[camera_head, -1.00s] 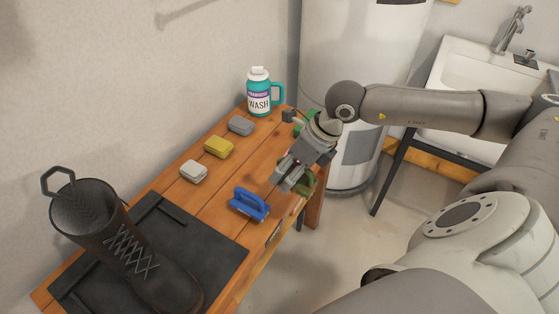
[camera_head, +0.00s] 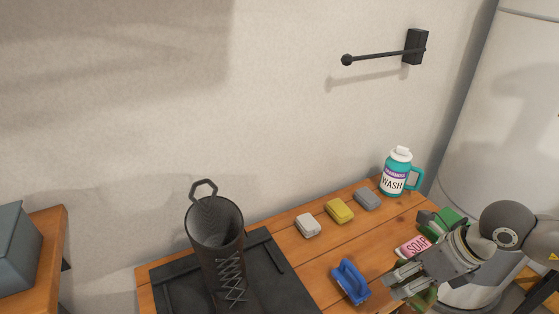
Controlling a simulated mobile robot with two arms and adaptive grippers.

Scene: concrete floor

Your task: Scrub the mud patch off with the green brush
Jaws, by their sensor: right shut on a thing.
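The dark brown lace-up boot (camera_head: 222,255) stands upright on the black mat (camera_head: 265,257), with a grey loop at its top. I cannot make out a mud patch on its visible side. My right gripper (camera_head: 400,282) is at the right front of the wooden table, shut on the green brush (camera_head: 430,298), which is mostly hidden behind the fingers and at the table's edge. My left gripper is not in view.
A blue brush (camera_head: 350,281) lies left of my right gripper. White (camera_head: 307,225), yellow (camera_head: 340,210) and grey (camera_head: 367,199) blocks, a wash bottle (camera_head: 396,174), pink soap (camera_head: 412,247) and another green item (camera_head: 447,217) are on the table. A wall bar (camera_head: 385,55) sticks out above.

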